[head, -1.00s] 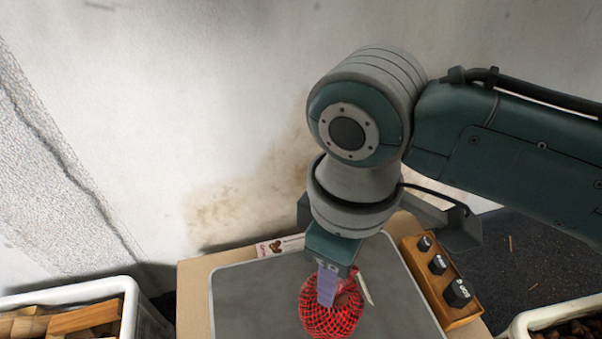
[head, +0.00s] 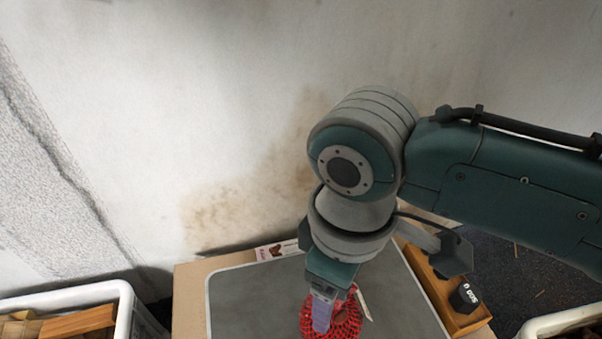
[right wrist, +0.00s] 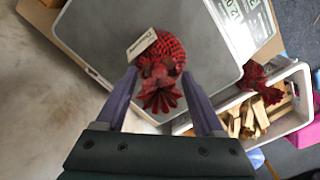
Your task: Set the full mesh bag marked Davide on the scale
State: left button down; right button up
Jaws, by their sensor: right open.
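The red mesh bag (head: 345,321) rests on the scale's grey plate (head: 250,297); its lower part is cut off by the head view's bottom edge. In the right wrist view the bag (right wrist: 172,47) has a gathered, ruffled top facing the camera and a pale tag (right wrist: 141,44) on its left; the tag's writing is too small to read. My right gripper (head: 322,318) is directly over the bag. In the right wrist view its fingers (right wrist: 160,80) stand open on either side of the ruffled top. My left gripper is not in view.
A wooden block with black weights (head: 466,296) lies right of the plate, partly behind my arm. A small printed card (head: 276,251) is behind the plate. A white crate of wood (head: 124,312) stands left. Another red mesh bag (right wrist: 262,82) shows over a crate in the wrist view.

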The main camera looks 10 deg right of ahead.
notch_tip(320, 180, up, 11)
jog(key=p, duration=0.6)
jog(key=shift+r, duration=0.2)
jog(key=shift+r+p, duration=0.35)
jog(key=shift+r, duration=0.15)
jog(key=shift+s+a+f, duration=0.1)
jog(key=shift+s+a, duration=0.1)
jog(key=shift+s, duration=0.05)
jog(key=s+a+m+t+y, duration=0.1)
jog(key=s+a+m+y, duration=0.15)
jog(key=s, duration=0.25)
jog(key=s+d+r+m+t+h, duration=0.2)
jog(key=s+d+m, duration=0.3)
jog(key=d, duration=0.7)
jog(key=shift+s+d+t, duration=0.2)
jog(key=shift+s+t, duration=0.1)
jog(key=shift+s, duration=0.6)
